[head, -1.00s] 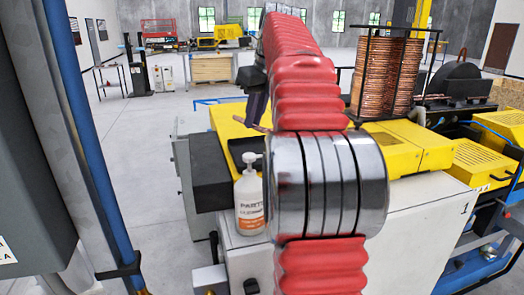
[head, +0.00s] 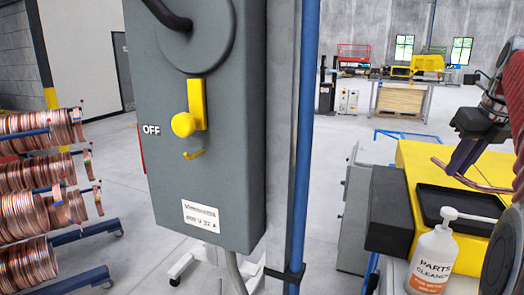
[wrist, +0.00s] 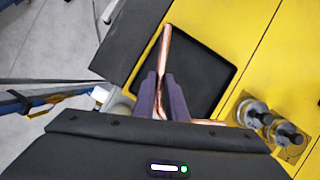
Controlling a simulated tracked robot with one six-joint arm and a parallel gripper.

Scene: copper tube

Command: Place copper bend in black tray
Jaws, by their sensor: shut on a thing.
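My gripper (head: 462,162) is at the right of the head view, its dark fingers shut on the copper bend (head: 486,186). One end of the bend sticks out left of the fingers and its other leg runs down to the right. In the wrist view, my gripper (wrist: 161,95) is closed around the bend (wrist: 167,48), with one leg pointing up and another showing at the lower right. The black tray (head: 438,202) lies on the yellow machine top, below the gripper. It also shows in the wrist view (wrist: 212,62), empty where visible; the bend overlaps its left side.
A white parts cleaner bottle (head: 432,265) stands in front of the tray. A black block (head: 389,212) is left of the tray. A grey switch box (head: 205,150) and blue pipe stand nearer. Copper coils (head: 35,175) are at far left. Two metal fittings (wrist: 268,118) sit right of the tray.

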